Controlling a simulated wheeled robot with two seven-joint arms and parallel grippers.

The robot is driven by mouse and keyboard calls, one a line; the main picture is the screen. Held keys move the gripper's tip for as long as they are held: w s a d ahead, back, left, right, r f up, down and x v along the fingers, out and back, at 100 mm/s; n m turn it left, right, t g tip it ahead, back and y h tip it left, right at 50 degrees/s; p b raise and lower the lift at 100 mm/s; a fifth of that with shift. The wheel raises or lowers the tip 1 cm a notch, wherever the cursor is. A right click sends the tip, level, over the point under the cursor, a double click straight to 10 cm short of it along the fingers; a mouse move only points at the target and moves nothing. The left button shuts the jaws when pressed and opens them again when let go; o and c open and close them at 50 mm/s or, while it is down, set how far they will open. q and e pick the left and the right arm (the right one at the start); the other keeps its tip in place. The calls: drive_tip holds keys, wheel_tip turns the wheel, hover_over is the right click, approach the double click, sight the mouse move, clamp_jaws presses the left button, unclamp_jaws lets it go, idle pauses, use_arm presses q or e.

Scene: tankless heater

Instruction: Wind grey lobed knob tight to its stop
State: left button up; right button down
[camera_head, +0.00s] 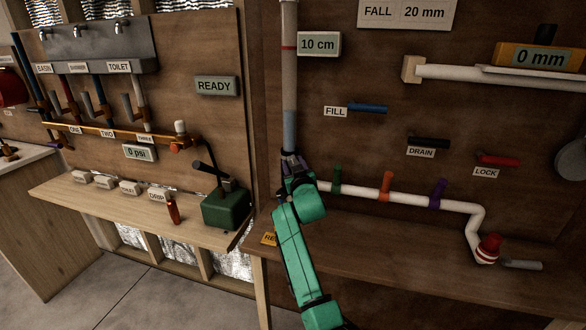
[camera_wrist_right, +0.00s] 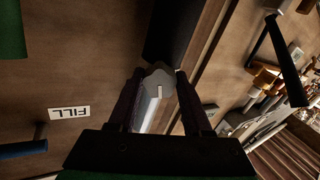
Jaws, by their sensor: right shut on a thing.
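The grey lobed knob (camera_wrist_right: 158,76) shows in the right wrist view between my two fingers, with a pale mark on its face. My right gripper (camera_wrist_right: 158,88) is shut on it, one finger on each side. In the head view my right gripper (camera_head: 291,158) is at the lower end of the upright clear tube (camera_head: 289,95). There the knob is hidden or too small to make out. My left gripper is not in view.
The FILL lever (camera_head: 368,108), DRAIN lever (camera_head: 430,143) and red LOCK lever (camera_head: 497,160) are on the board to the right. A white pipe (camera_head: 410,200) with coloured handles runs low beside my arm. A green hand pump (camera_head: 226,207) stands on the left shelf.

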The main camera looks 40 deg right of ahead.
drive_tip(key=m, duration=0.3)
drive_tip(key=shift+r, duration=0.15)
drive_tip(key=m, duration=0.1)
drive_tip(key=m+p, duration=0.1)
drive_tip(key=m, duration=0.1)
drive_tip(key=shift+a+r+m, duration=0.1)
drive_tip(key=shift+r+m, duration=0.1)
drive_tip(key=shift+m, duration=0.1)
drive_tip(key=shift+f+m, duration=0.1)
drive_tip(key=shift+m, duration=0.6)
drive_tip(key=shift+f, duration=0.15)
